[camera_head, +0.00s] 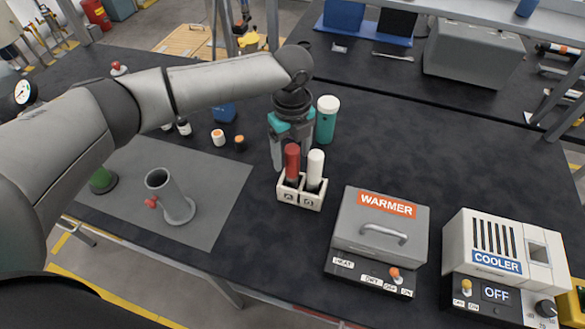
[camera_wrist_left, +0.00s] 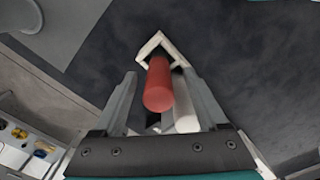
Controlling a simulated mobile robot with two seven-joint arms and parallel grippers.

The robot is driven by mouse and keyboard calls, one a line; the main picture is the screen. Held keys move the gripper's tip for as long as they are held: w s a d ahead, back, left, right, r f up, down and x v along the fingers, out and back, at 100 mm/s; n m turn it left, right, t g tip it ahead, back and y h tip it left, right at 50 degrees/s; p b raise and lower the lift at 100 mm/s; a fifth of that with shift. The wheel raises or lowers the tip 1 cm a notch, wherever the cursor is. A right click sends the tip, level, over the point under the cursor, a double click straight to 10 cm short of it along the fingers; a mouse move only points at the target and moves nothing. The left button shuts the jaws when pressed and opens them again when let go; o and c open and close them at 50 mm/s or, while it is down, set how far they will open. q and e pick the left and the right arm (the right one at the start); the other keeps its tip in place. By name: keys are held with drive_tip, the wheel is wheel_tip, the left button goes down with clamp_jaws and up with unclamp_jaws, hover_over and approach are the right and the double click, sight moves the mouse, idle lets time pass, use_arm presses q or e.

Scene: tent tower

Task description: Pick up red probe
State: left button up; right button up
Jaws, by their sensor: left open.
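The red probe (camera_head: 292,163) stands upright in the left slot of a small white two-slot holder (camera_head: 300,197) on the dark bench. A white probe (camera_head: 315,168) stands beside it in the right slot. My left gripper (camera_head: 290,165) is open just behind and above the red probe, pointing down. In the left wrist view the red probe (camera_wrist_left: 158,85) shows between the two fingers (camera_wrist_left: 160,105), with the white probe (camera_wrist_left: 184,105) also partly between them. I cannot tell whether either finger touches a probe. My right gripper is not in view.
A grey warmer box (camera_head: 378,230) and a white cooler (camera_head: 505,255) stand to the right. A teal bottle (camera_head: 326,122) with a white lid is close behind the gripper. A grey cylinder stand (camera_head: 170,195) is on the mat at left. Bench between holder and back edge is mostly clear.

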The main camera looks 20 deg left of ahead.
sight(293, 170)
use_arm(q)
drive_tip(key=f, duration=0.5)
drive_tip(key=shift+s+d+f, duration=0.15)
drive_tip(key=shift+s, duration=0.15)
clamp_jaws()
idle(0.4)
